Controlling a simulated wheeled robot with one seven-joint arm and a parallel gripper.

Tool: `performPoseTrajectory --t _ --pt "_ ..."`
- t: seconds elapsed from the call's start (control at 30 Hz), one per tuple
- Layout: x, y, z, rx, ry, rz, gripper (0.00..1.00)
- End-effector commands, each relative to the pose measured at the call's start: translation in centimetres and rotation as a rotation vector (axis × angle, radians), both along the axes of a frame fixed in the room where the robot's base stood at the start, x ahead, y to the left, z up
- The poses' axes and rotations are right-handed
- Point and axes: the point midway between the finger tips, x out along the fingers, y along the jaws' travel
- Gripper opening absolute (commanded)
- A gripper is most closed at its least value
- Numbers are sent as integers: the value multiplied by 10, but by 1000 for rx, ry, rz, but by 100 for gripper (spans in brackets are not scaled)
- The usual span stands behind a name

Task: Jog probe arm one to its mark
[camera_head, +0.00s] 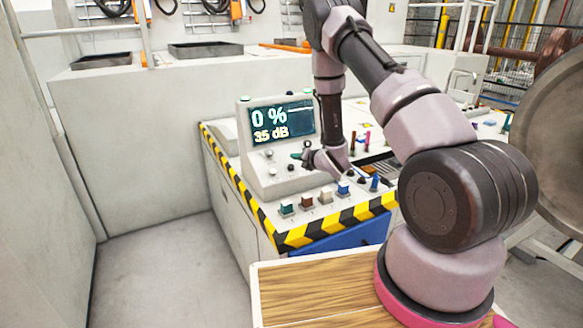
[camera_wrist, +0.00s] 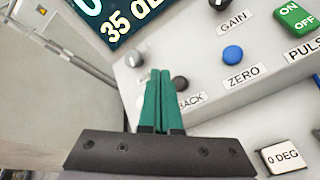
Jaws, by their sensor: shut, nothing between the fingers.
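My gripper is shut, its two green fingers (camera_wrist: 164,100) together and empty. In the wrist view the fingertips lie over the sloped panel of the control unit, close to a black knob (camera_wrist: 180,83) and a pale knob (camera_wrist: 143,78). A label ending in "BACK" is partly hidden by the fingers; I cannot tell whether they touch anything. In the head view my gripper (camera_head: 298,156) is in front of the control unit (camera_head: 252,178), whose screen (camera_head: 281,122) reads 0 % and 35 dB. I cannot pick out probe arm one or its mark.
The panel bears a blue ZERO knob (camera_wrist: 232,54), a black GAIN knob (camera_wrist: 236,3), a green ON/OFF switch (camera_wrist: 293,20) and a white 0 DEG button (camera_wrist: 284,156). Coloured buttons, including a green one (camera_head: 287,207), line the desk's striped edge (camera_head: 300,235). Floor (camera_head: 165,262) is clear at left.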

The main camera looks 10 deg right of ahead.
Motion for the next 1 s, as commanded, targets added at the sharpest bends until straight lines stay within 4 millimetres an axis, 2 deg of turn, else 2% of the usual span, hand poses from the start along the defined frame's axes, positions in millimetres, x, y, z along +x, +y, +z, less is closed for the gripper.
performPoseTrajectory --t 0.1,0.3,1.0 --pt "-4 -1 12 1 -1 0 0" --pt "-9 -3 20 0 0 0 0" --pt "-9 -3 20 0 0 0 0"
